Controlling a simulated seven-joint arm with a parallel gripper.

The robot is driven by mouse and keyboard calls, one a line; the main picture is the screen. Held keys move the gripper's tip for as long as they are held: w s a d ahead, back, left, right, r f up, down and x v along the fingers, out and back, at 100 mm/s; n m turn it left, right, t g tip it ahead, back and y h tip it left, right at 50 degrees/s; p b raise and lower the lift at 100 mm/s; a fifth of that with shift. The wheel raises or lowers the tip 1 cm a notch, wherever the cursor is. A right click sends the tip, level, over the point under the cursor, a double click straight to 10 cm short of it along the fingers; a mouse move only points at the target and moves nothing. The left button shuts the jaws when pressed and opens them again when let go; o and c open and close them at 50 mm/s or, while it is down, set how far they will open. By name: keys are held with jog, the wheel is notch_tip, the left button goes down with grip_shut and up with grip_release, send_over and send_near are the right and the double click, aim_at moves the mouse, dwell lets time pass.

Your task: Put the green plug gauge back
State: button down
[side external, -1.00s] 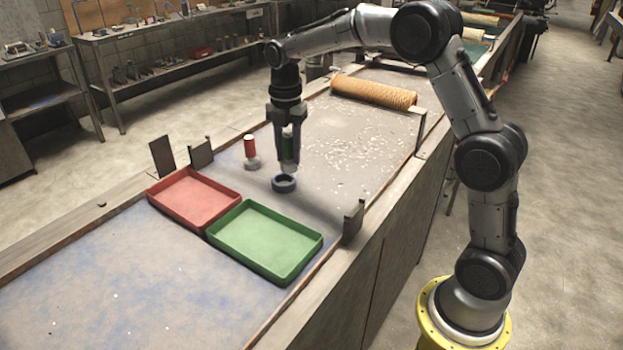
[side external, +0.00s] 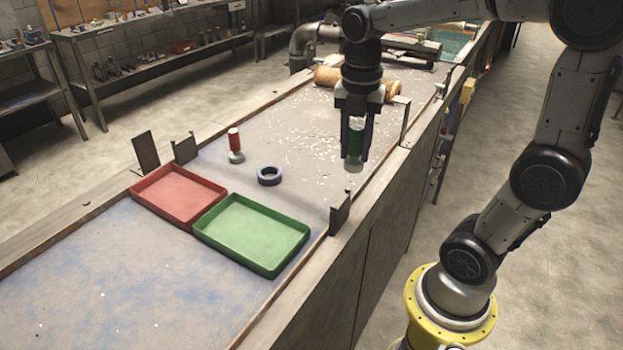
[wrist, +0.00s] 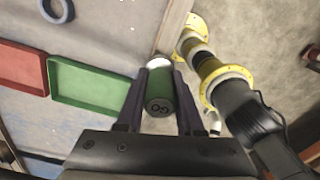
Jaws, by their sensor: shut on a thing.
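My gripper (side external: 355,155) is shut on the green plug gauge (side external: 356,138), which hangs upright with its silver end down. It is near the right edge of the bench, to the right of the dark ring (side external: 269,176) and apart from it. The red plug gauge (side external: 234,141) stands upright to the left of the ring, silver end down. How high the green gauge hangs above the bench is hard to tell.
A red tray (side external: 178,217) and a green tray (side external: 250,265) lie side by side in front of the ring. Upright dark plates stand at the bench edges, one (side external: 340,212) near my gripper. A tan roll (side external: 328,76) lies behind. The ring's surroundings are clear.

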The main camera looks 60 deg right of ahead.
jog(key=w+d+f, duration=0.1)
jog(key=w+f, duration=0.1)
jog(key=w, duration=0.1)
jog(key=w+f, duration=0.3)
jog(key=w, duration=0.1)
jog(key=w+d+f, duration=0.1)
jog(key=w+f, duration=0.2)
jog(key=w, duration=0.1)
jog(key=shift+d+f, duration=0.2)
jog(key=shift+d, duration=0.15)
jog(key=shift+w+d+f, duration=0.1)
jog(key=shift+w+f, duration=0.1)
jog(key=shift+f, duration=1.6)
jog(key=shift+f, duration=0.1)
jog(key=shift+f, duration=0.1)
jog(key=c, duration=0.5)
grip_release()
jog(key=shift+c, duration=0.2)
